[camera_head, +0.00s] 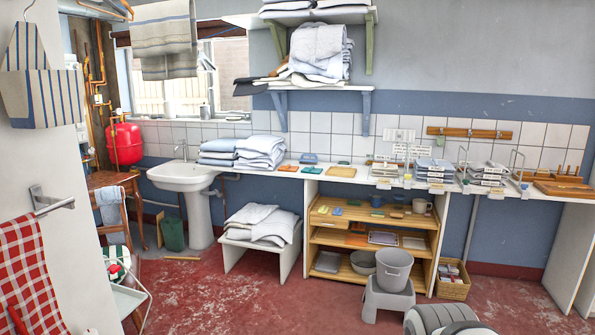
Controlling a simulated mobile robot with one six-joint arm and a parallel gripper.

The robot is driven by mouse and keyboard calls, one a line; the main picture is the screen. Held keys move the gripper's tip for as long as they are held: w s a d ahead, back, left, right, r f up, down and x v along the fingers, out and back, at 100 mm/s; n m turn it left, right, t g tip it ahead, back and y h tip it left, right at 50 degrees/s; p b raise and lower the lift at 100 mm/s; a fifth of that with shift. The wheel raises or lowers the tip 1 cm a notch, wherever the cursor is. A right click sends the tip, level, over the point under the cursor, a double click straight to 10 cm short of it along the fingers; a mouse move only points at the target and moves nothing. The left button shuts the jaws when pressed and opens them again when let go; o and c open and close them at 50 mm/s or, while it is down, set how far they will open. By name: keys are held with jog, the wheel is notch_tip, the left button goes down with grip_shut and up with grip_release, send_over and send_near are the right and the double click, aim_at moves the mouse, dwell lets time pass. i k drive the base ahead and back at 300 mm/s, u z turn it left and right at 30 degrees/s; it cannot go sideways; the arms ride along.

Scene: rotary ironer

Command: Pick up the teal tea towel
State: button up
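A small blue item (309,158) lies on the long white counter (268,168), among small flat orange and yellow pieces, and is too small to identify. A stack of blue-grey folded cloths (436,167) sits further right on the counter. White and pale blue folded linen (260,152) is piled at the counter's left end. My gripper is not in view, so its state does not show.
A grey bucket (394,268) stands on a grey stool (388,299) before the wooden shelves (345,221). A low white bench (234,257) holds folded linen. A white sink (184,177) stands left. Red floor (225,300) is open in the middle.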

aim_at(311, 170)
jog(key=u, duration=0.25)
jog(key=i, duration=2.2)
jog(key=u, duration=0.2)
jog(key=i, duration=1.75)
jog(key=z, duration=0.35)
jog(key=i, duration=1.45)
jog(key=z, duration=0.25)
